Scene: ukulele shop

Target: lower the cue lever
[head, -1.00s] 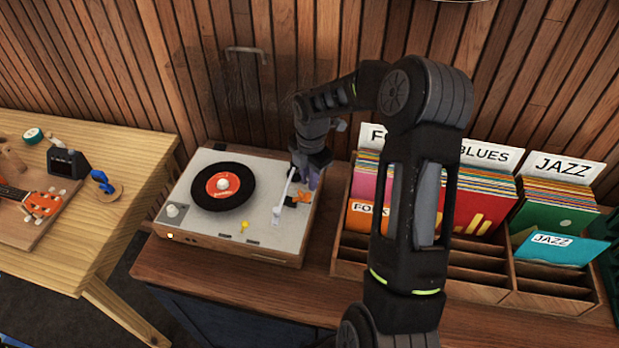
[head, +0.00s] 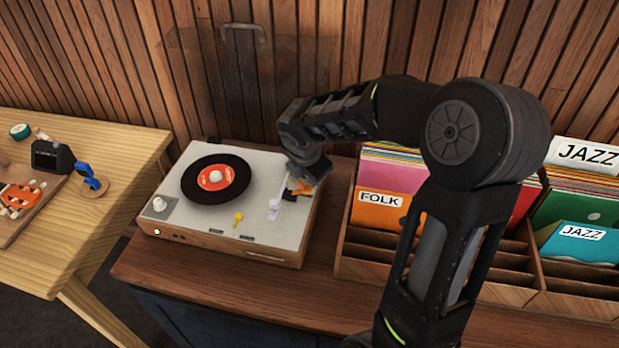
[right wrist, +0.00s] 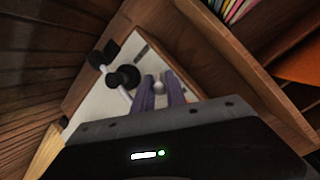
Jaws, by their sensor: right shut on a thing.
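The record player (head: 205,238) stands on the dark wood cabinet, a black record with a red label (head: 216,178) on its platter. Its white tonearm (head: 277,200) lies along the right side of the deck. My right gripper (head: 298,186) reaches down beside the tonearm at the deck's right. In the right wrist view its purple fingers (right wrist: 161,90) are closed around a small pale knob (right wrist: 158,85), which looks like the cue lever; the fingers hide most of it. An orange piece (head: 299,190) shows at the fingertips. My left gripper is not in view.
A wooden record crate (head: 362,250) with FOLK and JAZZ dividers stands close to the right. A raised clear lid with a handle (head: 243,27) is behind the deck. A light wood table (head: 110,185) is at the left. The cabinet's front strip is clear.

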